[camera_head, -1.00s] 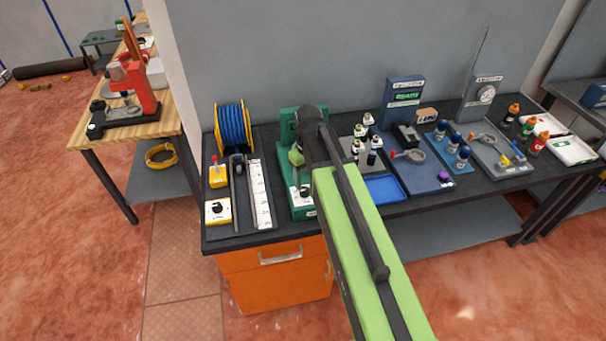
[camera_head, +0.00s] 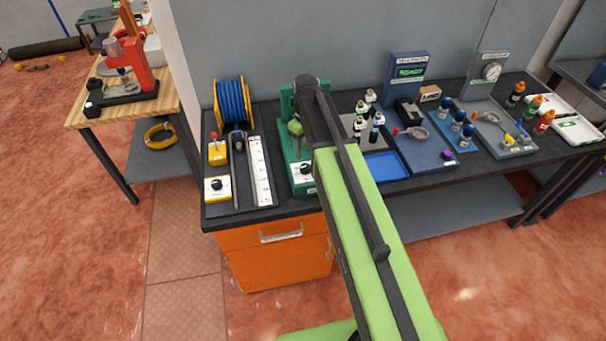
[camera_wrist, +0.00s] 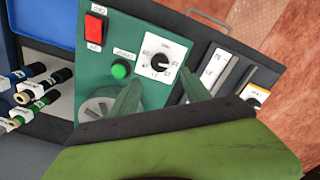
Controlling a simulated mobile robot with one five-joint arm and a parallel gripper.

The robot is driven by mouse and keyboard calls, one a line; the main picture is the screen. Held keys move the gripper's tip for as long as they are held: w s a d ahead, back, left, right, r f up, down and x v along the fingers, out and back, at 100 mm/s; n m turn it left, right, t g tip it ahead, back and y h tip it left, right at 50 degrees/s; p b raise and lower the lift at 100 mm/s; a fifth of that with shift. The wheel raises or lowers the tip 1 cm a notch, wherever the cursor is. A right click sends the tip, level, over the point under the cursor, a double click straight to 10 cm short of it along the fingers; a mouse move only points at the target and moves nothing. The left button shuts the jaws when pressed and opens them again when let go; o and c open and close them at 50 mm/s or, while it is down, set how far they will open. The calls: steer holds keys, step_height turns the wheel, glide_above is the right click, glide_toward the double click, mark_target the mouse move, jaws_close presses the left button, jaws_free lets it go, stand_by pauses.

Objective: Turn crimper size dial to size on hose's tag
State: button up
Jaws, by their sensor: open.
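The green crimper (camera_head: 302,181) stands on the dark bench, partly hidden behind my arm. In the wrist view its panel (camera_wrist: 150,88) carries a white size dial (camera_wrist: 152,65) with a black knob, a green button (camera_wrist: 120,70) and a red switch (camera_wrist: 95,27). The dial's marks are too small to read surely. My gripper (camera_wrist: 158,92) is open and empty, its two green fingers spread above the panel, near the dial's lower edge in the picture. In the head view my gripper (camera_head: 296,130) is over the crimper. I cannot make out a hose's size tag.
A blue hose reel (camera_head: 232,103), a yellow dial box (camera_head: 217,188) and a white ruler strip (camera_head: 260,170) lie left of the crimper.

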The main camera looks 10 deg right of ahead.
mark_target(305, 166)
step_height(305, 166, down, 10)
steer(key=b, duration=0.7)
steer(key=shift+r+b, duration=0.25)
steer(key=shift+b, duration=0.15)
steer(key=shift+r, duration=0.1)
